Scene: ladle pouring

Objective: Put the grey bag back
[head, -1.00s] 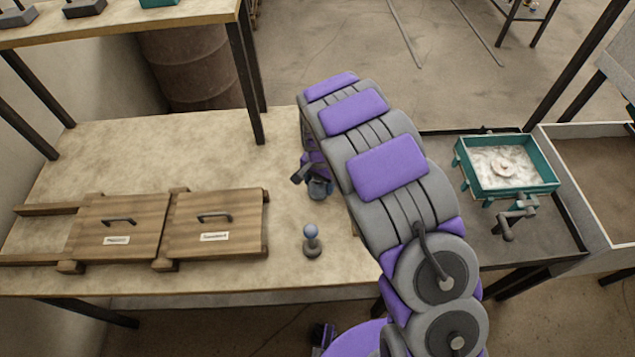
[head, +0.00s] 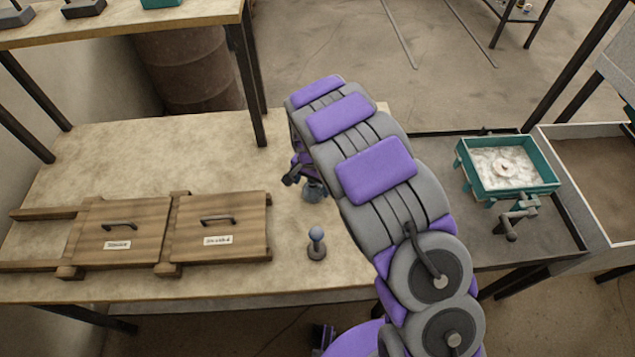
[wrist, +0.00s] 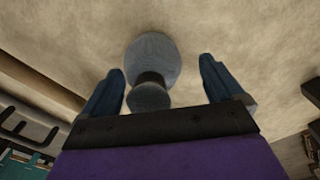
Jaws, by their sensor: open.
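The grey bag (head: 314,190) is a small grey-blue bundle with a narrow neck, low over the bench top beside my gripper in the head view. In the wrist view the bag (wrist: 152,62) is between the two dark blue fingers of my gripper (wrist: 161,70), its neck toward the palm. The fingers are apart, with a clear gap on the right and a narrower one on the left. In the head view my gripper (head: 298,176) is partly hidden by my arm. I cannot tell whether the bag touches the bench.
The pale bench (head: 150,145) has two wooden lids with handles, a left lid (head: 125,225) and a right lid (head: 222,215). A teal box (head: 510,188) of white material is at right. A shelf post (head: 248,90) rises behind.

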